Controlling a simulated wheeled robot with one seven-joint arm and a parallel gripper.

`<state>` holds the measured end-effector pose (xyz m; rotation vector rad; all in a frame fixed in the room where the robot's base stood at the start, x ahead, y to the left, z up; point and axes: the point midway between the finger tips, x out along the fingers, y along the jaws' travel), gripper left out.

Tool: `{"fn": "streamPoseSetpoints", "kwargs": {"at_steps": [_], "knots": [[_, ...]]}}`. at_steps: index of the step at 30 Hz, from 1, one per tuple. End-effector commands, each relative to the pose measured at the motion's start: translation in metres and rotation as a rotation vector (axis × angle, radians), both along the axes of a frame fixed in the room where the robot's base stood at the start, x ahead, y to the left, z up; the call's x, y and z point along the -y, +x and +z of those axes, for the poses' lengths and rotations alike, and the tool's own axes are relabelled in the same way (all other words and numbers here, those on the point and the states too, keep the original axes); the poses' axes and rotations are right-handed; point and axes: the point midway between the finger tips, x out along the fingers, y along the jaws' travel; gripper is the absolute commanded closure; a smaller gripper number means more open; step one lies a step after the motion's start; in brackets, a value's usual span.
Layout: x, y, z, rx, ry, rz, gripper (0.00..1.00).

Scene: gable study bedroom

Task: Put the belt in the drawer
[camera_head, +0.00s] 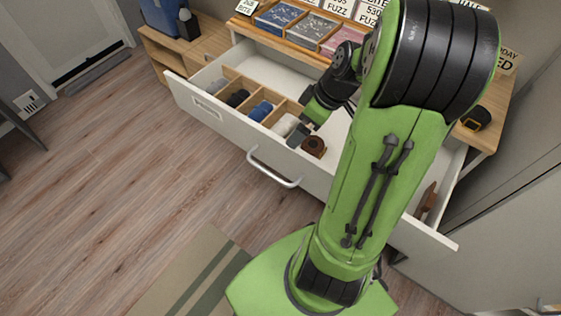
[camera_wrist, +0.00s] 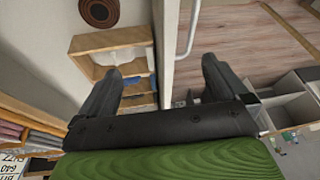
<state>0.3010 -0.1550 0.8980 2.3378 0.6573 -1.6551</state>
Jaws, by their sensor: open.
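A brown coiled belt (camera_head: 314,147) lies in the open white drawer (camera_head: 228,118), just inside its front panel. It also shows at the top of the wrist view (camera_wrist: 98,12), flat on the drawer floor and apart from my fingers. My gripper (camera_head: 303,129) is over the drawer's front, beside the coil. In the wrist view my gripper (camera_wrist: 160,70) is open, its fingers spread with the drawer's front panel seen between them. Nothing is held. My arm hides the middle of the drawer.
A wooden divider (camera_wrist: 98,42) in the drawer holds dark, blue (camera_head: 260,110) and white rolled items. A brown item (camera_head: 427,203) lies at the drawer's right end. A black item with a yellowish part (camera_head: 477,118) is on the dresser top. Floor at left is clear.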

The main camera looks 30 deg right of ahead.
Motion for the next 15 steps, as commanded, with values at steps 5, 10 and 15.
{"fn": "streamPoseSetpoints", "kwargs": {"at_steps": [5, 10, 15], "knots": [[-0.094, -0.029, 0.068, -0.018, -0.161, -0.165, 0.0], [-0.144, -0.086, 0.102, 0.09, -0.141, -0.37, 0.0], [-0.155, -0.116, 0.108, 0.143, -0.064, -0.48, 0.0]]}}
